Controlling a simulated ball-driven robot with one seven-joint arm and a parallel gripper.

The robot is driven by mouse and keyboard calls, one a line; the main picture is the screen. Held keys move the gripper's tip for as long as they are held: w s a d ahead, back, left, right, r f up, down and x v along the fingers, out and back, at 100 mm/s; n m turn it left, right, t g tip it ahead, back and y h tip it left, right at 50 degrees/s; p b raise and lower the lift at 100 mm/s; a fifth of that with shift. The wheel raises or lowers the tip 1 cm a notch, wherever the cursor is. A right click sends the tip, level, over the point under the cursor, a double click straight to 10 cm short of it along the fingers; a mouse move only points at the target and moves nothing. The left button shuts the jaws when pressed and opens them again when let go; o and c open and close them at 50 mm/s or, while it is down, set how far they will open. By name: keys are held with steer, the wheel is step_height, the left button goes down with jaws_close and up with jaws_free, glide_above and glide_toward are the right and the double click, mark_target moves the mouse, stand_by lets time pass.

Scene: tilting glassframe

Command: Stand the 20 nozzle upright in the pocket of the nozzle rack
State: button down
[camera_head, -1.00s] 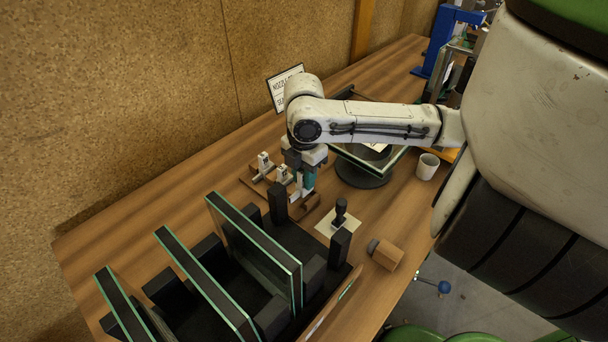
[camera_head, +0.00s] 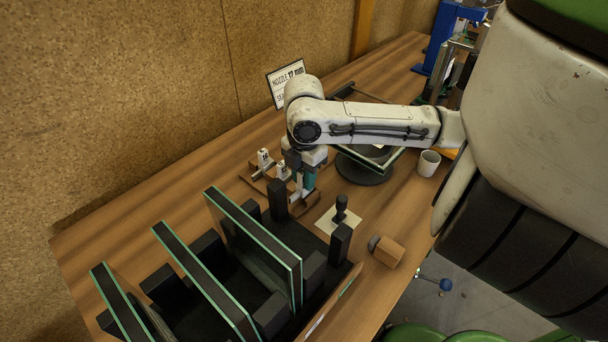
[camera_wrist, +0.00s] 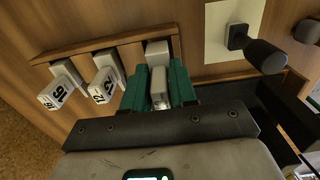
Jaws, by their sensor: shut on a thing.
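My gripper (camera_wrist: 158,88) has teal fingers shut on a pale grey nozzle (camera_wrist: 159,76), which I take as the 20 nozzle; its number is not readable. The held nozzle is at the right end of the wooden nozzle rack (camera_wrist: 105,42), lined up with the other two; I cannot tell whether it is fully seated in its pocket. The nozzles marked 16 (camera_wrist: 54,94) and 12 (camera_wrist: 101,88) stand in the rack to its left. In the head view my gripper (camera_head: 303,190) points down at the rack's near end, and the held nozzle is mostly hidden.
A black-handled stamp-like tool (camera_head: 341,208) on a pale square lies right of the rack. A black stand with upright glass panes (camera_head: 255,240) is close in front. A wooden block (camera_head: 388,252), a white mug (camera_head: 429,163) and a sign (camera_head: 288,86) stand around.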

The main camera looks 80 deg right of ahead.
steer(key=shift+f+b, duration=0.8)
steer(key=shift+f, duration=0.3)
steer(key=c, duration=0.8)
jaws_free()
steer(key=shift+r, duration=0.1)
step_height(320, 180, up, 11)
steer(key=shift+f, duration=0.15)
